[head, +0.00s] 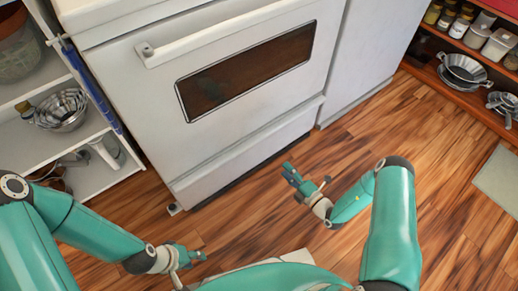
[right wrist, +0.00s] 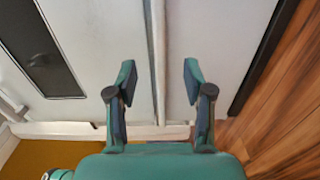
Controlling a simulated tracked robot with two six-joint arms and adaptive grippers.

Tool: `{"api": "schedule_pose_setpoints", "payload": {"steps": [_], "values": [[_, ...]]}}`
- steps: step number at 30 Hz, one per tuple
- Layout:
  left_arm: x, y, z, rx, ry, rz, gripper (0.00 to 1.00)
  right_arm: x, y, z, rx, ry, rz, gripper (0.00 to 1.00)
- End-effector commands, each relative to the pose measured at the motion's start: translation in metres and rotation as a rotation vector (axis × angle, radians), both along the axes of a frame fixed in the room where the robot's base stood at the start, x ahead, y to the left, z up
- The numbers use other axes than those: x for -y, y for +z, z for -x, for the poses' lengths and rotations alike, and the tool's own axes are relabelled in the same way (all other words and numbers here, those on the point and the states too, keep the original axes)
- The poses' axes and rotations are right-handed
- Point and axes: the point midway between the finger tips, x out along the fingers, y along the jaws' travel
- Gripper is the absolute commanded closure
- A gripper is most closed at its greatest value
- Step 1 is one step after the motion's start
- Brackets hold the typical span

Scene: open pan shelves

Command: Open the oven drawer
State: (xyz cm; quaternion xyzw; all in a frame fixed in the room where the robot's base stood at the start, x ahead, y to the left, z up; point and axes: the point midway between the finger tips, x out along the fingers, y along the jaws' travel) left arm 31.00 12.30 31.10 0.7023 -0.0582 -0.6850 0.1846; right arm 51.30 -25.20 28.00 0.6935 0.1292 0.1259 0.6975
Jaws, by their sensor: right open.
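The white oven (head: 240,75) stands ahead, with its dark-windowed door closed. The oven drawer (head: 247,152) is the low white panel beneath the door, shut, with a protruding lip along its top. My right gripper (head: 304,183) is in front of the drawer's right part, apart from it and above the floor. In the right wrist view my right gripper (right wrist: 160,80) is open and empty. The drawer's lip runs between its fingers in the picture, with the drawer front (right wrist: 215,45) on the right. My left gripper (head: 188,262) is low at lower left, away from the drawer; its jaws are unclear.
A white shelf (head: 28,88) with metal bowls (head: 62,110) stands left of the oven. A wooden shelf (head: 430,77) with pans (head: 463,70) and jars is at upper right. The wooden floor (head: 250,210) before the drawer is clear. A pale mat (head: 498,180) lies at right.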

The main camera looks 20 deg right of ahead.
Motion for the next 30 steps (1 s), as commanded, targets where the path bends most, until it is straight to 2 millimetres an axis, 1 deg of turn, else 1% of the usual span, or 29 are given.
{"api": "schedule_pose_setpoints", "payload": {"steps": [2,5,8,21,27,30], "values": [[0.0,-0.003,0.0,0.0,0.0,0.0,0.6,0.003,-0.002,-0.005,0.005,-0.019,-0.008,0.48],[0.0,-0.005,0.0,0.001,0.0,0.0,0.6,-0.001,-0.001,-0.015,0.006,-0.018,-0.007,0.48],[0.0,-0.009,0.0,0.001,0.0,0.0,0.6,-0.007,-0.001,-0.029,0.006,-0.016,-0.007,0.48],[0.0,-0.039,0.0,0.0,0.0,0.0,0.6,-0.039,-0.003,-0.117,0.008,-0.013,-0.004,0.48],[0.0,-0.049,0.0,0.0,0.0,0.0,0.6,-0.049,-0.002,-0.146,0.005,-0.014,-0.006,0.48],[0.0,-0.052,0.0,0.0,0.0,0.0,0.6,-0.053,-0.001,-0.154,0.005,-0.013,-0.005,0.48]]}}
